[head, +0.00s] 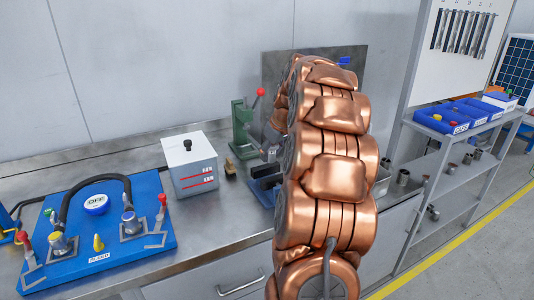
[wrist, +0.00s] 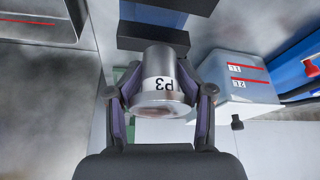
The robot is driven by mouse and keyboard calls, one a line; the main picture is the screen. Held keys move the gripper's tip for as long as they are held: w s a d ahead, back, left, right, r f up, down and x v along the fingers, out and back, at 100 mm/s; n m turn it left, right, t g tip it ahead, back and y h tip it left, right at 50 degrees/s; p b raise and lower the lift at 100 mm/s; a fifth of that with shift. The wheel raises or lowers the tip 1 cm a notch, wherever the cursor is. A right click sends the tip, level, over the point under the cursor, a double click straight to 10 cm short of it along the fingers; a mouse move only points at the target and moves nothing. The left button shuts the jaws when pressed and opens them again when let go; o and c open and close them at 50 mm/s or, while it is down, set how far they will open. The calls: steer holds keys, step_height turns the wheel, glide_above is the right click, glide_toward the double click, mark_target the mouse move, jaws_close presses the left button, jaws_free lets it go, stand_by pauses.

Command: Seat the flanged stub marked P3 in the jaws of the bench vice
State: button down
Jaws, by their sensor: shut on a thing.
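The flanged stub marked P3 (wrist: 160,70) is a grey metal cylinder with a wider flange end and a white label, upside down in the wrist view. My gripper (wrist: 160,103) is shut on it, one finger on each side. A dark jaw bar (wrist: 153,39) of the bench vice, with blue body behind, lies just beyond the stub's far end. I cannot tell whether they touch.
A white tank with a black knob (head: 189,168) stands left of the vice. A green press with a red ball handle (head: 243,128) is behind. A blue pump board (head: 135,250) with a hose fills the bench's left. A shelf rack (head: 452,150) with blue bins stands right.

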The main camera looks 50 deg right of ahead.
mark_target(270, 168)
steer(key=shift+f, duration=1.7)
steer(key=shift+f+b, duration=0.7)
steer(key=shift+f, duration=0.05)
steer(key=shift+b, duration=0.5)
steer(key=shift+a+f, duration=0.1)
steer(key=shift+f, duration=0.25)
steer(key=shift+f+b, duration=0.1)
steer(key=shift+b, duration=0.25)
